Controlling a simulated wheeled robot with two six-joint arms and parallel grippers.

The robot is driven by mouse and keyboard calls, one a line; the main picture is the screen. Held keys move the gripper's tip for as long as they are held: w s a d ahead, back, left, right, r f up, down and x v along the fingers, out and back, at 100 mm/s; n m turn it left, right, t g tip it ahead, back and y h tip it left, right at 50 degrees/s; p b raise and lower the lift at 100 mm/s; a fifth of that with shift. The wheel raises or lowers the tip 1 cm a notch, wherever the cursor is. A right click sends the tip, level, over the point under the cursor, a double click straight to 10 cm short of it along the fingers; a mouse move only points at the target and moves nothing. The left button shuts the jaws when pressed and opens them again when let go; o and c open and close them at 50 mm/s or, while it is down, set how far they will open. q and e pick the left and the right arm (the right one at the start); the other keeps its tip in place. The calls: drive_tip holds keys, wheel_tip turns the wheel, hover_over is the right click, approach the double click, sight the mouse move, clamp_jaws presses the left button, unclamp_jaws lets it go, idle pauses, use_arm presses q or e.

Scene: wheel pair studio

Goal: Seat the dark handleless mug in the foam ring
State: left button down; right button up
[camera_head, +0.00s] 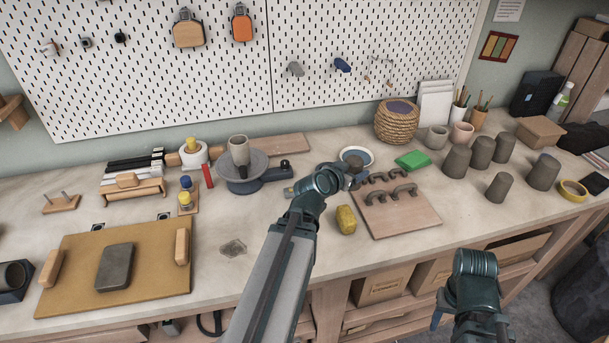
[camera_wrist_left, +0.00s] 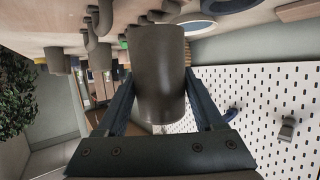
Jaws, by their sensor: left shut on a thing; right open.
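The dark handleless mug (camera_wrist_left: 160,75) is a plain dark grey cylinder between the two fingers of my left gripper (camera_wrist_left: 158,98) in the left wrist view. My right gripper (camera_head: 470,315) is open, low at the front right, apart from the mugs.
Several dark mugs (camera_head: 499,187) stand at the right. A board with handles (camera_head: 415,215), a yellow sponge (camera_head: 346,220) and a blue-white bowl (camera_head: 369,153) are near my left gripper. A red stick (camera_head: 207,176) stands beside the wheel. The front middle of the bench is mostly clear.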

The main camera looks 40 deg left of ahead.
use_arm(q)
drive_tip(key=w+a+r+n+y+p, duration=0.1)
drive_tip(key=w+a+r+p, duration=0.15)
drive_tip(key=a, duration=0.35)
drive_tip(key=w+a+r+p, duration=0.1)
drive_tip(key=w+a, duration=0.3)
drive_tip(key=a, duration=0.2)
wheel_tip(320, 180, down, 7)
drive_tip(key=b, duration=0.6)
drive_tip(key=shift+w+d+r+b, duration=0.15)
drive_tip(key=shift+b, duration=0.25)
wheel_tip(320, 180, down, 4)
drive_tip(key=b, duration=0.3)
drive_tip(key=shift+r+b, duration=0.15)
drive_tip(key=shift+b, duration=0.2)
drive_tip(key=shift+f, duration=0.2)
unclamp_jaws()
drive_tip(key=shift+r, duration=0.1)
drive_tip(key=shift+r, duration=0.1)
